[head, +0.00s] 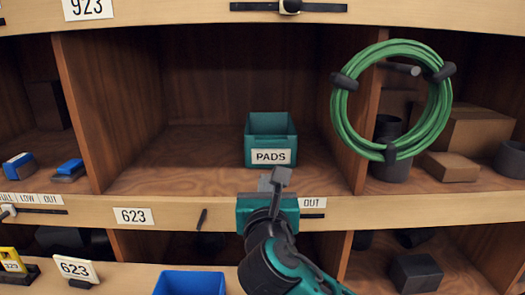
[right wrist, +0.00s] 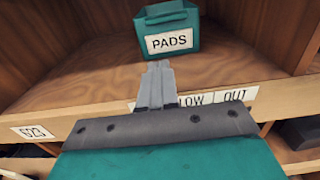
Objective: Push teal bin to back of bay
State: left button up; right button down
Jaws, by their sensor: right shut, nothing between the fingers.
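The teal bin (head: 270,137) with a white PADS label stands upright on the wooden floor of the middle bay (head: 140,178), right of the bay's centre. Bare shelf floor shows behind it. In the right wrist view the bin (right wrist: 165,25) is just beyond my fingertips. My right gripper (head: 280,176) is shut and empty, in front of the bin at the shelf's front edge. In the right wrist view its closed fingers (right wrist: 157,72) point at the bin's label side, with a small gap visible below the bin. My left gripper is not in view.
A coiled green hose (head: 345,110) hangs on a peg at the bay's right divider. Boxes (head: 478,130) and dark cylinders fill the right bay. Blue-topped blocks (head: 68,170) lie in the left bay. A blue bin (head: 190,283) is below. The middle bay's left side is clear.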

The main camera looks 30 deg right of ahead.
aim_at(265, 149)
jog(key=x, duration=1.2)
jog(key=shift+w+d+r+b, duration=0.1)
jog(key=shift+w+d+b, duration=0.05)
jog(key=shift+b, duration=0.2)
jog(key=shift+w+d, duration=0.3)
jog(key=shift+w, duration=0.2)
